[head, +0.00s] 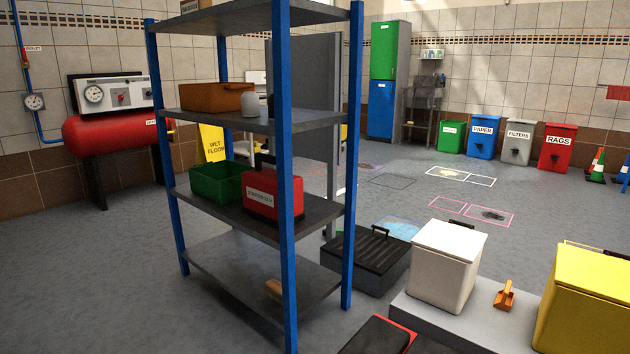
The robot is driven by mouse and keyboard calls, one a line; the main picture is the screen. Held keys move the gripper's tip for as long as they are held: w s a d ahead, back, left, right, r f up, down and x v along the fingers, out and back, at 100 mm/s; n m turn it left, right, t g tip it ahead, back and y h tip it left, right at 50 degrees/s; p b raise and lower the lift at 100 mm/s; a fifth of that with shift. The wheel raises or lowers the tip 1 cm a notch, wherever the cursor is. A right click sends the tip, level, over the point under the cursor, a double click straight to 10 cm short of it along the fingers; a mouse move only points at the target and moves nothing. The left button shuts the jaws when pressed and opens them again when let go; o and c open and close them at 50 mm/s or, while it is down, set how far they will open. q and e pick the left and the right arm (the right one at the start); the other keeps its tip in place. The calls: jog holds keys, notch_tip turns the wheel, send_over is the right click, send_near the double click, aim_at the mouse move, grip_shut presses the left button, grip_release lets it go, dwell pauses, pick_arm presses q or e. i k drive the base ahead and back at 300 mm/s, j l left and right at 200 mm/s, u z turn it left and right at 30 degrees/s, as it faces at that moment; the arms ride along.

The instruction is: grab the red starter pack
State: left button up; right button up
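The red starter pack (261,200) is a small red box with a dark top, a handle and a white label on its front. It stands upright on a middle shelf (240,221) of a blue-posted rack, to the right of a green bin (216,184). The front right blue post (286,190) stands just beside it and covers part of its right side. Neither of my grippers is in the head view.
An orange-brown box (218,97) sits on the shelf above. A black case (365,259), a white bin (445,265) on a grey platform (470,318) and a yellow bin (585,305) stand right of the rack. Floor left of the rack is clear.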

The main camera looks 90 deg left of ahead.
aim_at(259, 184)
jog(key=u, duration=3.05)
